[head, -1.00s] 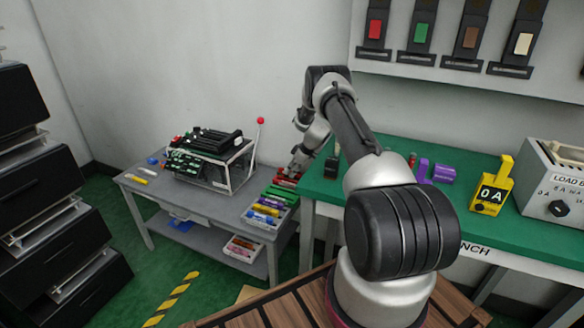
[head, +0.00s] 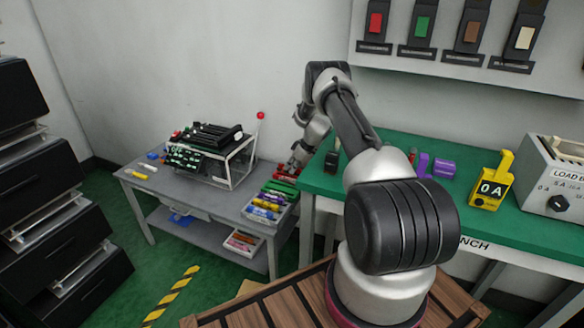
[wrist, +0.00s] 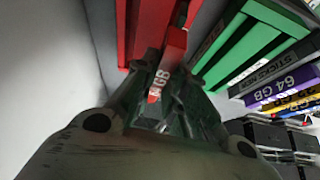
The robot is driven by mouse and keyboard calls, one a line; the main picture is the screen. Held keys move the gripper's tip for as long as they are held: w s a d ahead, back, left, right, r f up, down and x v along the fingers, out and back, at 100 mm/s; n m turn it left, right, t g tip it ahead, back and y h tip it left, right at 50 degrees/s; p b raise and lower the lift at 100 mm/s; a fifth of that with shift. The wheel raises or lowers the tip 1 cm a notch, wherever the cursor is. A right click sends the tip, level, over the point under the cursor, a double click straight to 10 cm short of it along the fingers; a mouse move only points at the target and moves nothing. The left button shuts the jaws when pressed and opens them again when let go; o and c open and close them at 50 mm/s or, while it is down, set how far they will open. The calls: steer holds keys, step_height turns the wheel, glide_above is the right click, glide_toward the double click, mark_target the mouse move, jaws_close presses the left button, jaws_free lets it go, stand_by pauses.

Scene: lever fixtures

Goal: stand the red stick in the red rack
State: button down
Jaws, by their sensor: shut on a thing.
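My gripper (wrist: 165,105) is shut on the red stick (wrist: 171,55), which carries white "GB" lettering, in the wrist view. The red rack (wrist: 131,38) is just beyond the fingertips, and the stick overlaps it in the picture. I cannot tell whether the stick's far end is inside the rack or in front of it. In the head view my gripper (head: 290,166) is small, at the right end of the grey table, above the red end of the row of coloured racks (head: 284,178). The stick is not clear there.
The grey table (head: 200,202) holds a black-topped device (head: 208,150) with a red-knobbed lever (head: 261,116). The green bench (head: 390,178) stands close on the right.

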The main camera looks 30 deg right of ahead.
steer(key=shift+f, duration=1)
stand_by(0.4)
steer(key=shift+f, duration=0.35)
steer(key=c, duration=1.4)
jaws_free()
steer(key=shift+o, duration=0.2)
steer(key=shift+r, duration=0.1)
step_height(320, 180, up, 10)
steer(key=shift+f, duration=0.1)
